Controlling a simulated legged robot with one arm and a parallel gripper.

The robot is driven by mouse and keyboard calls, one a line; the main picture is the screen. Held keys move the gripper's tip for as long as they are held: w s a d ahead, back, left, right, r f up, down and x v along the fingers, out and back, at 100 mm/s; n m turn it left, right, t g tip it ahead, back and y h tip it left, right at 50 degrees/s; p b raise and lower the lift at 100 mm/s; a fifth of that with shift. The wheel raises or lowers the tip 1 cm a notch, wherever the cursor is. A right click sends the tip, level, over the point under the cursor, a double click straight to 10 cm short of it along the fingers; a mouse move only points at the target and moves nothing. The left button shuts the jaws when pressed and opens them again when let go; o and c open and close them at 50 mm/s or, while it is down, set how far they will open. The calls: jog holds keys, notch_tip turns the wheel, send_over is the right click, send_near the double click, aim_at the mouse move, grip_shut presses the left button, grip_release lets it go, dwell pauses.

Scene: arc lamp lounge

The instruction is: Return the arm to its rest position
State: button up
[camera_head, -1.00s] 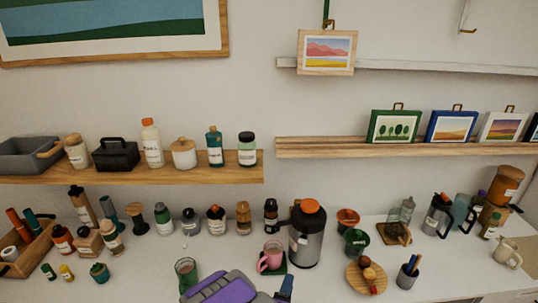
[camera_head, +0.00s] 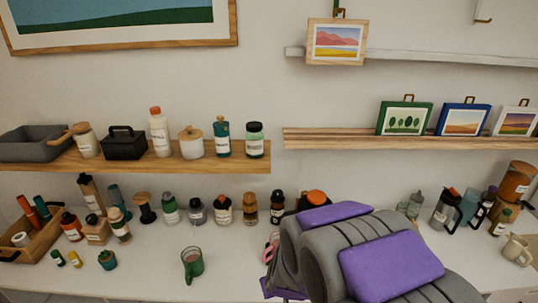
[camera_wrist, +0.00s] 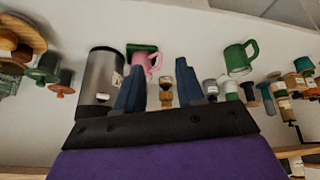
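My arm, grey with purple panels, rises from the bottom of the head view and covers the middle right of the counter. My gripper (camera_wrist: 160,72) shows in the wrist view with its two blue fingers apart and nothing between them. In the head view I cannot make out the fingers. Beyond the fingers in the wrist view are a pink mug (camera_wrist: 150,61) and a steel jug (camera_wrist: 100,80), both apart from the gripper.
A green mug (camera_head: 192,266) stands on the counter left of my arm. Bottles and jars line the counter and the left shelf (camera_head: 150,165). Framed pictures stand on the right shelf (camera_head: 340,138); another picture (camera_head: 337,42) hangs above. The counter's front left is fairly clear.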

jog(key=s+d+r+m+g, duration=0.1)
jog(key=s+d+r, duration=0.3)
jog(key=s, duration=0.5)
jog(key=s+d+r+m+g, duration=0.1)
jog(key=s+d+r+g, duration=0.3)
jog(key=s, duration=0.6)
jog(key=s+d+r+m+g+h, duration=0.1)
jog(key=s+d+r, duration=0.3)
jog(key=s, duration=0.6)
jog(key=shift+s+r+m+g+b, duration=0.25)
jog(key=shift+r+m+g+b, duration=0.2)
jog(key=shift+r+g, duration=0.25)
